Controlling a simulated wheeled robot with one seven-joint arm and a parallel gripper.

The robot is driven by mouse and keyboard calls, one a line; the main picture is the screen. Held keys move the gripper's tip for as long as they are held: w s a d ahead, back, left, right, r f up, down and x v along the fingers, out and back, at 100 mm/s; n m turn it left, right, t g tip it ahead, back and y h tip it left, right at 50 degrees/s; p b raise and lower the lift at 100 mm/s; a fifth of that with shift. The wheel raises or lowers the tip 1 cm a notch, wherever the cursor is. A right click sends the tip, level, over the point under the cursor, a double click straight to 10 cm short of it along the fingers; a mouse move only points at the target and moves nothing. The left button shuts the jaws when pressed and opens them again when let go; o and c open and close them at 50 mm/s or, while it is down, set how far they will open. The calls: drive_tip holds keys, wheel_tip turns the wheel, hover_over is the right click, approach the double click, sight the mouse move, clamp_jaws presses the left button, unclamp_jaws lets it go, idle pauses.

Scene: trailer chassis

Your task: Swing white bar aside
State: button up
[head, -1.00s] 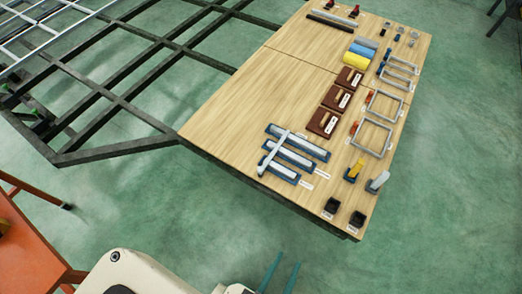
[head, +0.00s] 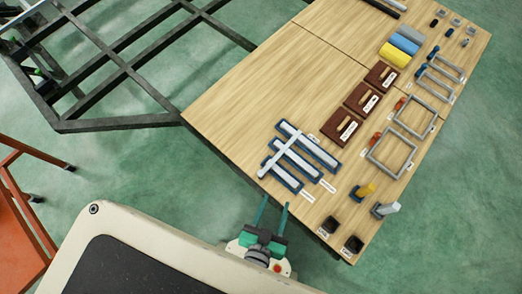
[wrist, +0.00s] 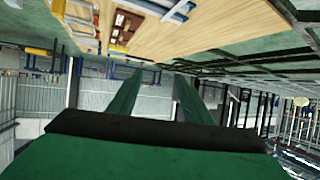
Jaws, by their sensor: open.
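A white bar (head: 279,152) lies slantwise across three blue trays (head: 318,177) near the left front of the wooden table. Each tray holds a pale strip, and the bar crosses over them. The bar and trays also show at the top of the wrist view, where a white bar (wrist: 181,10) lies near the table edge. My gripper (head: 275,202) has two green fingers, open and empty. It is just off the table's near edge, below the bar in the head view and apart from it. The wrist view shows the two fingers (wrist: 155,80) with nothing between them.
The wooden table (head: 240,95) also carries brown blocks (head: 361,98), grey frames (head: 392,152), yellow and blue rolls (head: 395,54), and black cups (head: 352,244). The table's left part is bare. A dark metal chassis (head: 110,123) stands behind left; an orange stand (head: 18,215) is at far left.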

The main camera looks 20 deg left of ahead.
drive_tip(key=w+a+f+n+g+y, duration=0.1)
drive_tip(key=w+a+f+g, duration=0.25)
drive_tip(key=f, duration=0.65)
drive_tip(key=n+g+h, duration=0.1)
drive_tip(key=n+g, duration=0.3)
drive_tip(key=g, duration=0.5)
hover_over(261, 173)
wheel_tip(261, 173, down, 6)
drive_tip(key=shift+g, duration=0.25)
wheel_tip(261, 173, down, 11)
drive_tip(key=shift+a+f, duration=0.1)
clamp_jaws()
